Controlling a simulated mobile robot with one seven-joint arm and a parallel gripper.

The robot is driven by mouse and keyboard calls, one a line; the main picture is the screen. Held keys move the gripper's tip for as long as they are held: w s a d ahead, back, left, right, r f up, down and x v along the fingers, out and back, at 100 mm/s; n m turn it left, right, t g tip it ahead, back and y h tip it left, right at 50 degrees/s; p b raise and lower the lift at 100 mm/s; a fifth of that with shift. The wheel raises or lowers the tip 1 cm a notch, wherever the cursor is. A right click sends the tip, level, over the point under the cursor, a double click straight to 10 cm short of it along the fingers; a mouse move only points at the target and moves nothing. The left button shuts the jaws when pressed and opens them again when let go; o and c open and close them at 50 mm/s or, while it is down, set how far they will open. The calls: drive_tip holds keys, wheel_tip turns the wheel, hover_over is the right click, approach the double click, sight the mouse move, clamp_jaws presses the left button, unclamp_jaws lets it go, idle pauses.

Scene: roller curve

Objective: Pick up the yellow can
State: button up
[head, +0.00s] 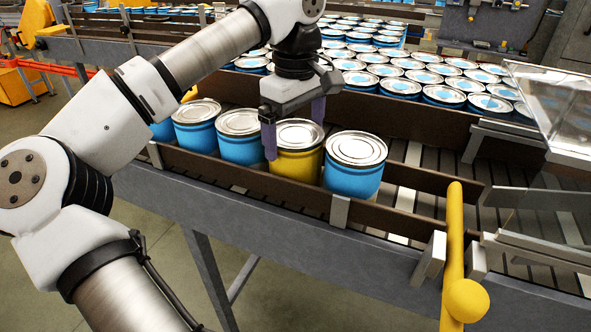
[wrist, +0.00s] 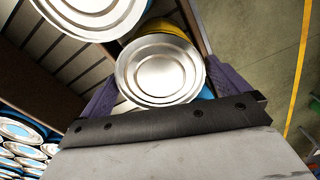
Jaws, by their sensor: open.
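The yellow can (head: 296,164) stands upright in a row of cans on the conveyor, its silver lid (head: 298,134) facing up. My gripper (head: 294,142) is open above it, pointing down, with one purple finger at the near left of the can and the other at its far right. In the wrist view, a silver lid (wrist: 160,70) with a bit of yellow at its upper edge lies between the two purple fingers of the gripper (wrist: 160,85). Whether the fingers touch the can, I cannot tell.
A blue can (head: 353,178) stands right of the yellow can, and another (head: 240,149) stands close on its left. Brown guide rails (head: 240,178) border the lane. Many blue cans fill the belt behind. A yellow post (head: 455,245) rises at the right front. The rollers to the right are clear.

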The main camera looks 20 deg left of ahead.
drive_tip(key=shift+f+b, duration=0.4)
drive_tip(key=shift+f, duration=0.5)
drive_tip(key=shift+r, duration=0.1)
drive_tip(key=shift+c, duration=0.4)
drive_tip(key=c, duration=0.8)
drive_tip(key=shift+c, duration=0.2)
drive_tip(key=shift+d+r, duration=0.1)
